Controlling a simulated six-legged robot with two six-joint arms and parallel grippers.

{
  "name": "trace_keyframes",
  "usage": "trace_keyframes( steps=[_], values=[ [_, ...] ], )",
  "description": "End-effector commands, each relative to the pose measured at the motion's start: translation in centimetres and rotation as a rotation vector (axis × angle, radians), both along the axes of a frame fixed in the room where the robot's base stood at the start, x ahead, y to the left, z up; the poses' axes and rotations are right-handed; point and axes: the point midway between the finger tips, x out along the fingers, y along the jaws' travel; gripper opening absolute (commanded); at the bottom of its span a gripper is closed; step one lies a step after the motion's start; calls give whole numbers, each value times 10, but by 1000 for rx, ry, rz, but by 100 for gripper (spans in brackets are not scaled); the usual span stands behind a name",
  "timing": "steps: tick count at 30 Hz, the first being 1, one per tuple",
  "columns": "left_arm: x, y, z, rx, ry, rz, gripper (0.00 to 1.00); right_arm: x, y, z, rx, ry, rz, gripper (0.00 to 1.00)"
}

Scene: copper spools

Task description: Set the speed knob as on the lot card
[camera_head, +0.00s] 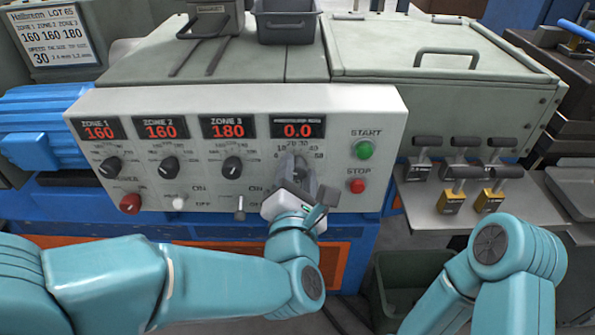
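The lot card (57,32) at the upper left reads 160, 160 and 180 for the zones, with a 30 below. The control panel (335,190) shows 160, 160 and 180 on its zone displays. The speed display (298,128) reads 0.0. The speed dial's printed scale (294,146) shows below it, but its knob is mostly hidden by my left gripper (299,174). That gripper is at the knob; whether its fingers are closed on it cannot be made out. My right arm enters at the lower right, its gripper out of view.
The green START button (364,150) and red STOP button (357,186) are right of the dial. Three zone knobs, a red knob (130,204) and two switches lie to its left.

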Motion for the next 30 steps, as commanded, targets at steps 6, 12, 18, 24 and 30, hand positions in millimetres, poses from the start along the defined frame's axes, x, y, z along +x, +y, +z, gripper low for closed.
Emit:
trace_keyframes(
  steps=[6,12,18,24,30],
  values=[
    [3,0,0,0,1,-1,7,0,0,0,0,0,0,0],
    [3,0,-1,24,1,-1,7,0,0,-2,0,0,0,0],
    [3,0,-2,118,0,0,7,1,-1,-8,0,-2,-4,0],
    [3,0,-1,281,0,0,7,2,-2,-14,-2,-4,-10,0],
    [3,0,-1,472,1,1,7,3,-3,-17,-2,-5,-14,0]
  ],
)
